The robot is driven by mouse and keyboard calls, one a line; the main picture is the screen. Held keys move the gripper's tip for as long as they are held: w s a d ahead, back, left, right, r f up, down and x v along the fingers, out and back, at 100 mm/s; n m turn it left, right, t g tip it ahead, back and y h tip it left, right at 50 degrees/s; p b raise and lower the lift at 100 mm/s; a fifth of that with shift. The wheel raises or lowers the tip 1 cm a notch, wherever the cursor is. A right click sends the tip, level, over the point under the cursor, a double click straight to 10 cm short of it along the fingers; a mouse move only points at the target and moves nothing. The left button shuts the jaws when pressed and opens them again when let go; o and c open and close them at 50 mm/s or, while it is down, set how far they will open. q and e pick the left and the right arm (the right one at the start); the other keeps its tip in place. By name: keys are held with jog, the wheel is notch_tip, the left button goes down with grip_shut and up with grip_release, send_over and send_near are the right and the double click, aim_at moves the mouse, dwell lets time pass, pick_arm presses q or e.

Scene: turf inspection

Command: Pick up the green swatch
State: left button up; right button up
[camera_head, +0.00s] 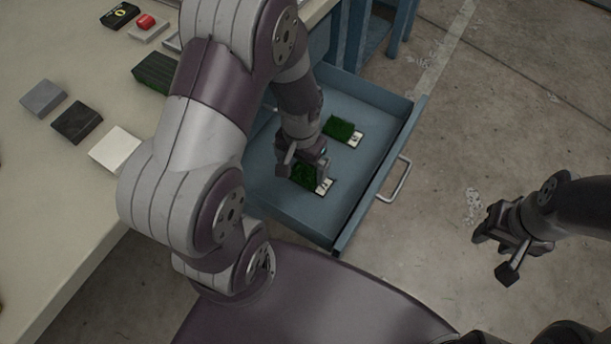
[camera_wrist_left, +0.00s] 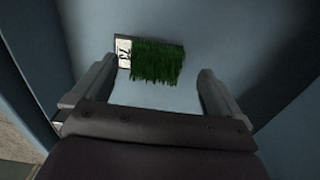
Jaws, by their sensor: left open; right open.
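Two green turf swatches with white label ends lie in the open blue drawer (camera_head: 350,86). The farther green swatch (camera_head: 339,128) lies clear of my gripper. The nearer green swatch (camera_head: 305,177) is partly hidden under my left gripper (camera_head: 304,165). In the left wrist view a green swatch (camera_wrist_left: 157,62) lies on the drawer floor, its label to the left. My left gripper (camera_wrist_left: 155,85) is open there, with a finger on either side of the swatch's line and the swatch a little beyond the tips. My right gripper (camera_head: 498,252) is open and empty above the floor at right.
A pale table (camera_head: 60,190) at left holds a grey block (camera_head: 43,98), a black block (camera_head: 77,122), a white block (camera_head: 116,149) and a dark green block (camera_head: 154,72). The drawer's walls surround my left gripper. A handle (camera_head: 396,180) juts from its front. Concrete floor lies open at right.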

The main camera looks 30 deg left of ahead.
aim_at(303, 175)
pick_arm(q)
notch_tip(303, 175, down, 5)
jog(key=shift+w+d+r+b, duration=0.1)
jog(key=shift+d+b, duration=0.05)
jog(key=shift+b, duration=1.05)
jog(key=shift+r, duration=0.1)
jog(key=c, duration=1)
